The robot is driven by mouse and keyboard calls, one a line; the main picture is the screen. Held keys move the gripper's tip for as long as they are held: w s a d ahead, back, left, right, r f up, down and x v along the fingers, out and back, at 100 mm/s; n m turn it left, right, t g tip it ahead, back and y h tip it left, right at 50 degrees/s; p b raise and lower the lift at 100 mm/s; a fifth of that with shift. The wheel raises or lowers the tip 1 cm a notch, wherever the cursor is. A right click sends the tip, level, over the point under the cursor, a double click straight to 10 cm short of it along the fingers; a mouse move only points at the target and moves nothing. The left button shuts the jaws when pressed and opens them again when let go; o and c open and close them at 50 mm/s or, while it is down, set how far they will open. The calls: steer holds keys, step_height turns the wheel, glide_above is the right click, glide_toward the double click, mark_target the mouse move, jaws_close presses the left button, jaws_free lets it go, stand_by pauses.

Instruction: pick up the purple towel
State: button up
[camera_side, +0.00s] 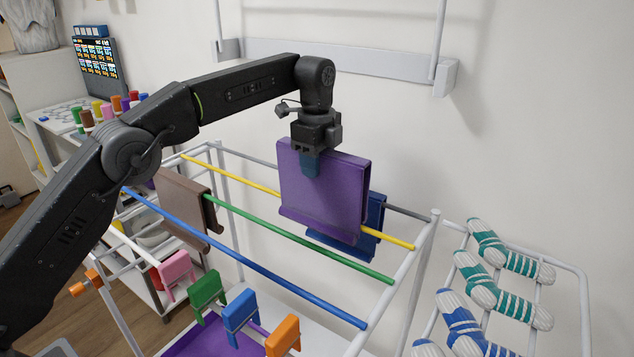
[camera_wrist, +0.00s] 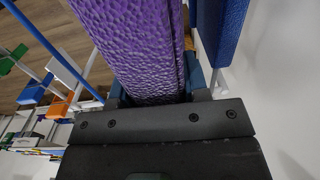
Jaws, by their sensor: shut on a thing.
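The purple towel (camera_side: 322,193) is folded and hangs from my gripper (camera_side: 311,160) in the side view, in front of the yellow rod (camera_side: 233,175). My gripper is shut on its top edge, with a blue fingertip showing against the front. In the wrist view the purple towel (camera_wrist: 137,50) fills the space between the fingers of my gripper (camera_wrist: 158,92). In the side view I cannot tell whether the towel's lower edge is clear of the rods.
A dark blue towel (camera_side: 374,230) hangs close behind the purple one. A brown towel (camera_side: 182,208) hangs at left. Blue (camera_side: 250,262) and green (camera_side: 300,240) rods cross the rack. Coloured clips (camera_side: 240,318) sit in front, and striped rolls (camera_side: 500,290) at right. The wall stands close behind.

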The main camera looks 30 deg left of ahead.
steer(key=shift+w+r, duration=0.1)
steer(key=shift+r, duration=2.1)
steer(key=shift+s+r, duration=0.15)
steer(key=shift+s, duration=0.05)
steer(key=shift+s+d+r, duration=0.1)
steer(key=shift+s+r, duration=0.2)
steer(key=shift+r, duration=0.15)
steer(key=s+r, duration=0.1)
steer(key=s, duration=0.5)
steer(key=s+r, duration=0.1)
steer(key=s, duration=0.5)
steer(key=s+r, duration=0.1)
steer(key=s, duration=0.6)
steer(key=shift+s+r, duration=0.1)
steer(key=shift+r, duration=0.2)
steer(key=shift+f, duration=0.1)
